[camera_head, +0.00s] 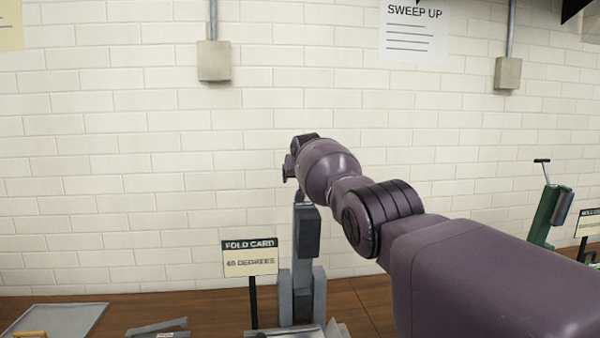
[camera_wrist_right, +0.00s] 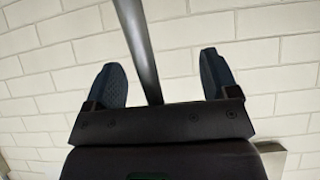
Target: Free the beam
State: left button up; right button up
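My right arm crosses the head view from the right, and its gripper (camera_head: 288,170) is high over the grey folding machine (camera_head: 303,285), largely hidden behind my wrist. In the right wrist view the gripper (camera_wrist_right: 163,72) is open, with its two dark fingers well apart. A grey round bar (camera_wrist_right: 138,40) runs between the fingers, and neither finger visibly touches it. The machine's upright arm with a dark block (camera_head: 306,232) rises toward my wrist. I cannot tell which part is the beam. My left gripper is not in view.
A sign reading "FOLD CARD" (camera_head: 250,257) stands left of the machine. A grey tray (camera_head: 58,320) lies on the wooden bench (camera_head: 365,300) at the left. A green machine (camera_head: 548,215) stands at the right. A white brick wall (camera_head: 130,150) is behind.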

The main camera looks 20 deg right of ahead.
jog(key=o, duration=0.3)
jog(key=shift+w+f, duration=0.3)
jog(key=shift+s+r, duration=0.15)
jog(key=shift+r, duration=0.3)
jog(key=shift+p, duration=0.3)
jog(key=shift+p+v, duration=0.9)
jog(key=shift+v, duration=0.35)
jog(key=shift+b+v, duration=0.35)
jog(key=shift+v, duration=0.95)
jog(key=shift+b+v, duration=0.35)
jog(key=shift+v, duration=2.25)
jog(key=shift+s+f, duration=0.1)
jog(key=shift+f, duration=0.1)
